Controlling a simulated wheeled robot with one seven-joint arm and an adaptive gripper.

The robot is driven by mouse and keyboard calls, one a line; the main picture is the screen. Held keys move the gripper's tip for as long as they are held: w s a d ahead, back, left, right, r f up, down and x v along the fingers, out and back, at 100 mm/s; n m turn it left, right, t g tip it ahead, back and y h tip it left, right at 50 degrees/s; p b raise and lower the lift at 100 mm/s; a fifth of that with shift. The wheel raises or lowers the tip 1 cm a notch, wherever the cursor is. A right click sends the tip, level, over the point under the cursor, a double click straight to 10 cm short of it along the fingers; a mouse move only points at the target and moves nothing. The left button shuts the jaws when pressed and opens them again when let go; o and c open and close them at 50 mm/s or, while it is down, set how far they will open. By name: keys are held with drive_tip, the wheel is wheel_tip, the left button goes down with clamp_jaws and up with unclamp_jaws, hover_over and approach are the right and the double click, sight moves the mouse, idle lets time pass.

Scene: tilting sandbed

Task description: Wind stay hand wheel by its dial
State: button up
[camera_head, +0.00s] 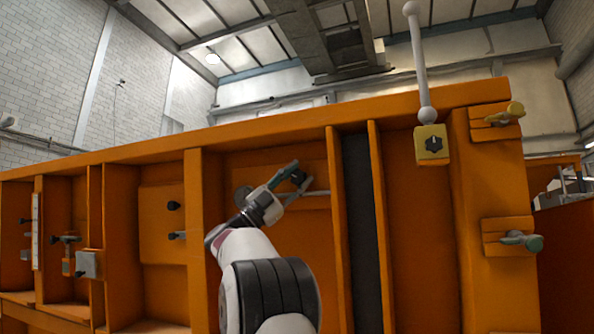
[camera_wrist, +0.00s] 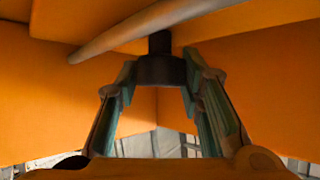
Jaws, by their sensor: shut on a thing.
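The dark stay hand wheel (camera_wrist: 160,68) shows in the wrist view as a short round black part with a narrower neck, below an orange panel. My gripper (camera_wrist: 159,82) has its teal-padded fingers on both sides of it, shut on it. In the head view my gripper (camera_head: 288,182) is against the orange sandbed side (camera_head: 235,168), and the dark wheel (camera_head: 299,177) is partly hidden by the fingers. A grey stay rod (camera_wrist: 150,25) crosses close behind the wheel. I cannot make out a dial on the wheel.
A yellow block with a black star knob (camera_head: 432,145) and a white ball-ended rod (camera_head: 420,65) are at upper right. Two clamps with handles (camera_head: 505,115), (camera_head: 520,240) sit on the right edge. Upright ribs (camera_head: 337,230) flank my arm. A white scale (camera_head: 37,232) is far left.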

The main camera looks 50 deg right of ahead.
drive_tip(key=m+y+p, duration=0.1)
drive_tip(key=p, duration=0.1)
drive_tip(key=m+y+p, duration=0.2)
drive_tip(key=p, duration=0.1)
drive_tip(key=m+t+y+p, duration=0.1)
drive_tip(key=y+p, duration=0.1)
drive_tip(key=shift+r+m, duration=0.25)
drive_tip(key=shift+m, duration=0.05)
drive_tip(key=m+t+y+p, duration=0.1)
drive_tip(key=t+p, duration=0.1)
drive_tip(key=p, duration=0.3)
drive_tip(key=shift+f+m+y, duration=0.1)
drive_tip(key=shift+m+y, duration=0.2)
drive_tip(key=shift+y, duration=0.1)
drive_tip(key=shift+f+t+y+p, duration=0.1)
drive_tip(key=shift+t+y+p, duration=0.2)
drive_tip(key=shift+t+p, duration=0.35)
drive_tip(key=shift+f+m, duration=0.1)
drive_tip(key=shift+m, duration=0.2)
drive_tip(key=o, duration=1.2)
drive_tip(key=shift+c, duration=0.2)
drive_tip(key=shift+g+b, duration=0.25)
drive_tip(key=shift+b, duration=0.05)
